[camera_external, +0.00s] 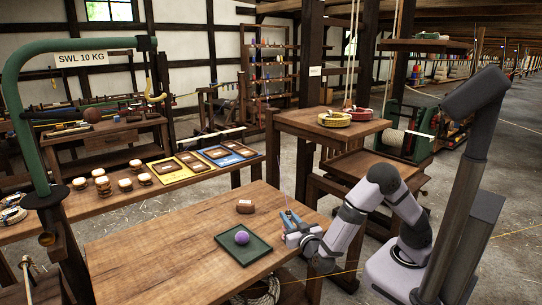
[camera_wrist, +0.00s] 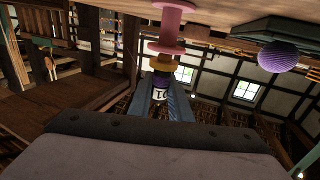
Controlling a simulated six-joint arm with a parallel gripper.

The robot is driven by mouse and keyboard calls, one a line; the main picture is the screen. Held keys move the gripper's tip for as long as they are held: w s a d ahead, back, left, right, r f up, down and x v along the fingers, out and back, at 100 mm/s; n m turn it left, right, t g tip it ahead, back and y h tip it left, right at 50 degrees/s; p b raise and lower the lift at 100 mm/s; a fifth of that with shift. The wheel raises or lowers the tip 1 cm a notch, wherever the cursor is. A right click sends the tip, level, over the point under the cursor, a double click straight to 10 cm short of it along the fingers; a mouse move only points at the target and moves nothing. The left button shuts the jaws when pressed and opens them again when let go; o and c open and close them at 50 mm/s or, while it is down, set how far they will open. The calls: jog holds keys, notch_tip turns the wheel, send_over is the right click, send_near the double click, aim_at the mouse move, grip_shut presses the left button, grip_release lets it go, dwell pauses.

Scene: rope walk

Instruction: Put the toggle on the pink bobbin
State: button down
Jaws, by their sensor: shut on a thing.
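In the wrist view, which is upside down, the pink bobbin (camera_wrist: 172,22) stands on the table with its wide flange toward my gripper. My gripper (camera_wrist: 165,82) is shut on a small piece, seemingly the toggle (camera_wrist: 160,95), with a white band and dark lettering. A dark purple part and a yellow-brown disc line up between the fingers and the pink flange; I cannot tell which belong to the toggle or whether they touch the bobbin. In the external view my gripper (camera_external: 290,220) is low over the table's right side; I cannot make out the bobbin there.
A green tray (camera_external: 262,250) with a purple ball (camera_external: 242,238) lies left of my gripper in the external view. The left part of the wooden table (camera_external: 150,262) is clear. A green hooked stand (camera_external: 25,130) rises at left.

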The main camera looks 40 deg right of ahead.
jog(key=shift+f, duration=0.1)
jog(key=c, duration=1.6)
grip_release()
jog(key=v, duration=1.2)
jog(key=shift+a, duration=0.1)
